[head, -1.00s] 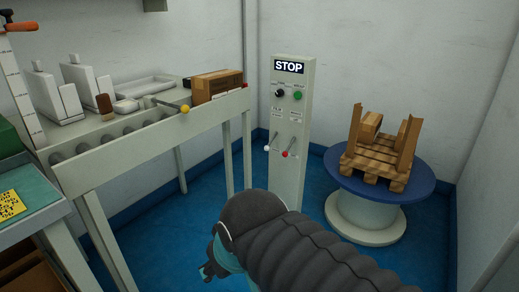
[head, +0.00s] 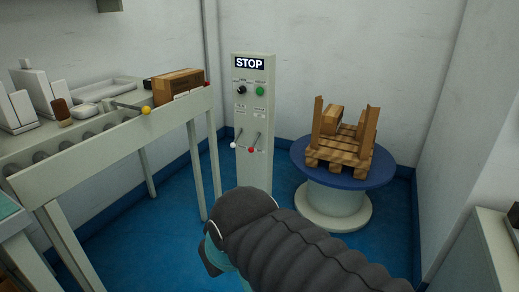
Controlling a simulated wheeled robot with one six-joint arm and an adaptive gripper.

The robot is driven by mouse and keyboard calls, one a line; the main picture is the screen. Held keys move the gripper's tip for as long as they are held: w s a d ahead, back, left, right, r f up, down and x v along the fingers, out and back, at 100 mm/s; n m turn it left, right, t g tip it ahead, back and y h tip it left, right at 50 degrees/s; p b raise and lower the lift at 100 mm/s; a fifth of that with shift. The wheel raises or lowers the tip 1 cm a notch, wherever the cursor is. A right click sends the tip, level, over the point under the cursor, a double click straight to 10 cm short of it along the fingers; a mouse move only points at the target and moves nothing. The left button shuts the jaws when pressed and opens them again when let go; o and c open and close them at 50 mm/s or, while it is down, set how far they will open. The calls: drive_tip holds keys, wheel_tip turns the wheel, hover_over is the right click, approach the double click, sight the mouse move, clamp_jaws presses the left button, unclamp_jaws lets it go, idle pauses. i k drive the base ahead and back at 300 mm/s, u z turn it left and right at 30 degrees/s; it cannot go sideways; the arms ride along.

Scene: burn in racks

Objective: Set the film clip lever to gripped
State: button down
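A pale control column (head: 254,175) with a STOP sign stands in the middle of the head view. Two small levers stick out of its front: one with a white knob (head: 233,145) and one with a red knob (head: 251,150). Both knobs sit at the lower ends of their rods. The labels are too small to read, so I cannot tell which is the film clip lever. My gripper (head: 211,258) is low in front of the column, apart from the levers. My dark sleeved arm hides most of it, so its fingers cannot be made out.
A blue-topped turntable (head: 300,158) with a wooden pallet (head: 338,160) stands right of the column. A roller conveyor (head: 180,118) with a cardboard box (head: 178,86) is on the left. A grey cabinet (head: 475,250) is at lower right. Blue floor is clear around the column's foot.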

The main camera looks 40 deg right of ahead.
sight(232, 145)
drive_tip(key=z, duration=0.9)
drive_tip(key=k, duration=1.2)
drive_tip(key=z, duration=0.15)
drive_tip(key=i, duration=0.6)
drive_tip(key=u, duration=0.85)
drive_tip(key=i, duration=0.7)
drive_tip(key=z, duration=0.8)
drive_tip(key=i, duration=0.8)
drive_tip(key=z, duration=0.9)
